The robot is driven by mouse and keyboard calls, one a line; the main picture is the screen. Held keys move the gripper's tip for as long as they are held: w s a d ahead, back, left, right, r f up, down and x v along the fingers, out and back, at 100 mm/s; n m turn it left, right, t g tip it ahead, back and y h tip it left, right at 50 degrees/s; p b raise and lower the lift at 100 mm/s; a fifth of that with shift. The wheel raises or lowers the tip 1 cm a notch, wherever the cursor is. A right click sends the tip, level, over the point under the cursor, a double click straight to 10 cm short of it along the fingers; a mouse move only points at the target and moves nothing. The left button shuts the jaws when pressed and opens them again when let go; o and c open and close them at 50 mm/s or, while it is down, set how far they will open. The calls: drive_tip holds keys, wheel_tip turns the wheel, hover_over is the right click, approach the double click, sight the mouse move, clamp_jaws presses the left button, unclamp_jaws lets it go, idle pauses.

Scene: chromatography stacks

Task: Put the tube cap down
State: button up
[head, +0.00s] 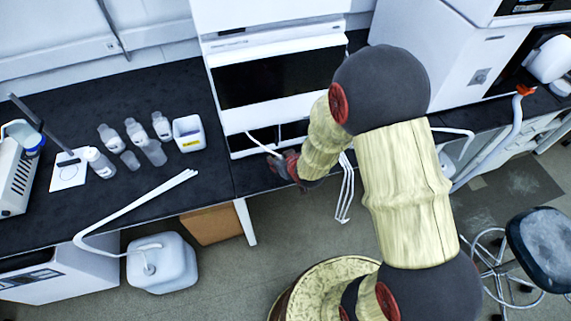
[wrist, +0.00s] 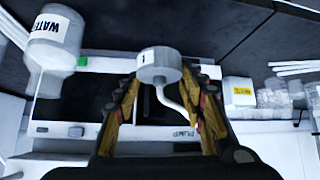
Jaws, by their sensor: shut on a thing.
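The tube cap (wrist: 160,65) is a pale round cap marked "1" with a white curved tube. In the wrist view it sits between the fingertips of my gripper (wrist: 165,85), which is shut on it. In the head view my gripper (head: 283,164) is low in front of the white instrument stack, by the counter's front edge. A thin white tube (head: 262,146) sticks out from it to the upper left. The cap itself is too small to make out there, and my arm hides part of the area.
The instrument stack (head: 278,82) stands close in front. Several clear bottles (head: 135,131) and a white box with a yellow label (head: 188,133) stand on the black counter to the left. A white jug (head: 161,264) stands on the floor. The wrist view shows a bottle marked "WATER" (wrist: 57,38).

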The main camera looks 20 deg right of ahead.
drive_tip(key=w+d+f, duration=0.1)
drive_tip(key=f, duration=0.1)
drive_tip(key=w+d+f+b, duration=0.1)
drive_tip(key=w+f, duration=0.1)
drive_tip(key=f, duration=0.1)
drive_tip(key=shift+w+d+f, duration=0.25)
drive_tip(key=shift+d+f, duration=0.05)
drive_tip(key=shift+d, duration=0.1)
drive_tip(key=shift+d+f+b, duration=0.1)
drive_tip(key=shift+f+b, duration=0.45)
drive_tip(key=shift+f, duration=1.05)
drive_tip(key=shift+f, duration=0.1)
drive_tip(key=o, duration=1.2)
drive_tip(key=shift+o, duration=0.5)
